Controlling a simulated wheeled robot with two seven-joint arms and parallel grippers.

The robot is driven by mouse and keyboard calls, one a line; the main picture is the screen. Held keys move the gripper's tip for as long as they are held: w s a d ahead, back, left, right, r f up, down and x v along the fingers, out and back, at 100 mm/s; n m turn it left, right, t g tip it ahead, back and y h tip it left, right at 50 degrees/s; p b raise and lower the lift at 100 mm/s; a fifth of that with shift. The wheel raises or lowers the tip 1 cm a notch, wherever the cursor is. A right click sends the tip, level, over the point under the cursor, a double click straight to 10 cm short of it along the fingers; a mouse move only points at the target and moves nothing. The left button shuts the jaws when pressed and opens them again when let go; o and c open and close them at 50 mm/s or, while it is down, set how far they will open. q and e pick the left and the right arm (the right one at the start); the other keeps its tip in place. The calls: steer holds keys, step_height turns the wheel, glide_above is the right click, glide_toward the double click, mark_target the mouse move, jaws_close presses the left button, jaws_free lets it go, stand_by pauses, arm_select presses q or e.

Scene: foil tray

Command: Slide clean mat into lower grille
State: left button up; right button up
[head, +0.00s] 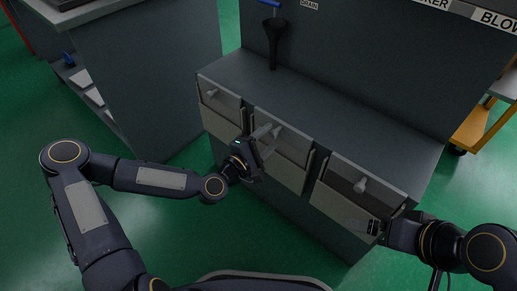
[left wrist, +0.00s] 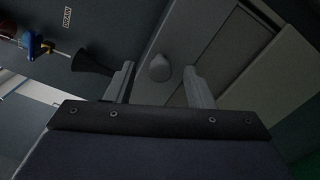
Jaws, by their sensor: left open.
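The grey cabinet front has three bays, each with a dark upper panel, a pale knob and a lighter panel below. My left gripper (head: 266,143) is open in front of the middle bay. In the left wrist view, the middle knob (left wrist: 159,68) shows between and beyond the left fingers (left wrist: 158,84), with no visible contact. That knob also shows in the head view (head: 277,132). My right gripper (head: 374,227) is low at the right bay, beside its lighter lower panel (head: 340,208); its jaws are too small to read. I cannot pick out a clean mat or identify the lower grille.
The left knob (head: 212,93) and right knob (head: 360,185) are on the neighbouring bays. A black funnel (head: 275,32) stands above the cabinet ledge (head: 330,107). A grey counter unit (head: 150,70) is at the left and a yellow cart (head: 470,128) at the right. Green floor is open in front.

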mark_target(272, 135)
arm_select(q)
steer(key=shift+x, duration=1.5)
jaws_close()
steer(key=shift+r, duration=0.1)
step_height(272, 135, up, 25)
steer(key=p, duration=1.8)
stand_by(0.5)
steer(key=shift+s, duration=0.1)
